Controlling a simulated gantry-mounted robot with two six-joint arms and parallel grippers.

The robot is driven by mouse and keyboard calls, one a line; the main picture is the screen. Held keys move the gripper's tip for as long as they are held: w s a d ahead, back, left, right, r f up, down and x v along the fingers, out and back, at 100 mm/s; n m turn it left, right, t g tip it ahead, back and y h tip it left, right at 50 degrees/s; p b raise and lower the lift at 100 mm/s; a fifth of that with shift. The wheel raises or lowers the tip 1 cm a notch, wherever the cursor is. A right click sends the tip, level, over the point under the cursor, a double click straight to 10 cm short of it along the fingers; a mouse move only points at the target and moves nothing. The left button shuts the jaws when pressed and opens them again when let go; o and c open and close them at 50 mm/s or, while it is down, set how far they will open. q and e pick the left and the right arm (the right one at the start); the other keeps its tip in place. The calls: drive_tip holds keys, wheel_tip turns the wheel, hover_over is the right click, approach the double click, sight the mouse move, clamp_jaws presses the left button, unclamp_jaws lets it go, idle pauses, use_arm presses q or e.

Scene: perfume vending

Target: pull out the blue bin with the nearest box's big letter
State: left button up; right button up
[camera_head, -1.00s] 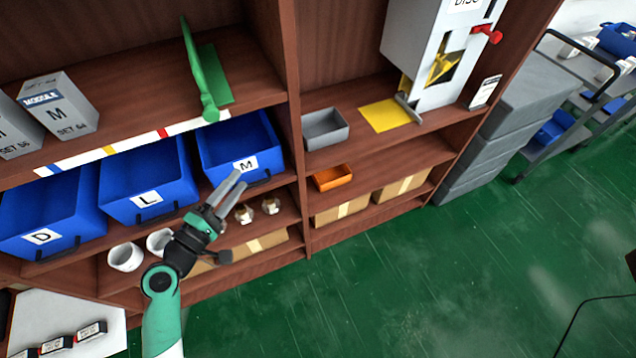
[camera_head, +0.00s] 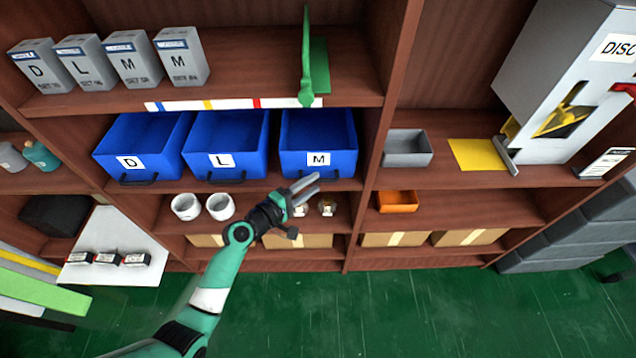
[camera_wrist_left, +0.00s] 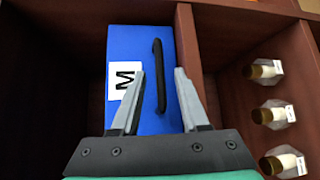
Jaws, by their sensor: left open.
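Three blue bins stand in a row on the middle shelf, labelled D (camera_head: 147,140), L (camera_head: 225,143) and M (camera_head: 318,138). Grey boxes on the shelf above read D (camera_head: 38,68), L (camera_head: 83,62), M (camera_head: 131,58) and M (camera_head: 184,57), left to right; the rightmost M box is closest to the green upright piece. My left gripper (camera_head: 309,186) is open and empty just below the M bin's front. In the left wrist view, the M bin (camera_wrist_left: 126,45) and its black handle (camera_wrist_left: 159,75) show ahead, the handle between the finger lines. My right gripper is not in view.
A green stand (camera_head: 307,70) is on the upper shelf above the M bin. White cups (camera_head: 186,206) and small bottles (camera_head: 327,206) sit on the shelf below. A grey tray (camera_head: 407,148) and orange tray (camera_head: 397,201) are right of the divider. The green floor in front is clear.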

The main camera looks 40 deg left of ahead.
use_arm(q)
drive_tip(key=shift+w+f+b, duration=0.2)
drive_tip(key=shift+w+b, duration=0.1)
drive_tip(key=shift+w, duration=1.15)
drive_tip(key=shift+c, duration=0.3)
clamp_jaws()
